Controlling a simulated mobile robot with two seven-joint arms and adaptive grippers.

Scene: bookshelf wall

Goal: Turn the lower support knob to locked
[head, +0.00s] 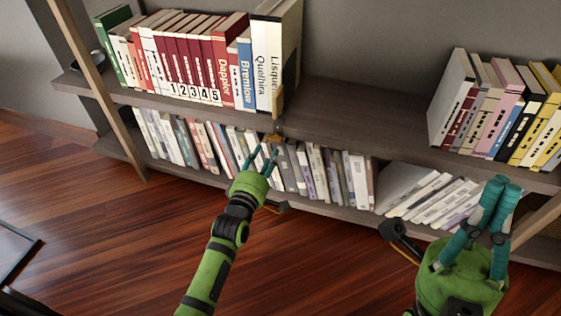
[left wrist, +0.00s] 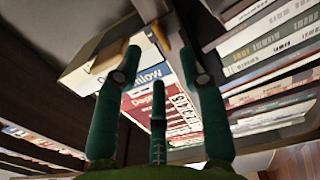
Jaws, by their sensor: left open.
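A small brass-coloured knob (head: 273,138) sits at the front edge of the upper shelf board, on its underside. A second brass piece (head: 278,100) stands above it, beside the last tall white book. My left gripper (head: 262,155) is open and empty, with its fingertips just below and left of the lower knob; I cannot tell whether they touch it. In the left wrist view its fingers (left wrist: 158,62) are spread, and a brass piece (left wrist: 160,36) shows beyond them; I cannot tell which one. My right gripper (head: 497,183) is at the right; its jaw opening is unclear.
The upper shelf board (head: 345,122) holds books at left and right with a bare stretch between. The lower row of books (head: 305,170) is close behind my left gripper, with leaning books (head: 430,200) further right. The wooden floor (head: 120,240) in front looks clear.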

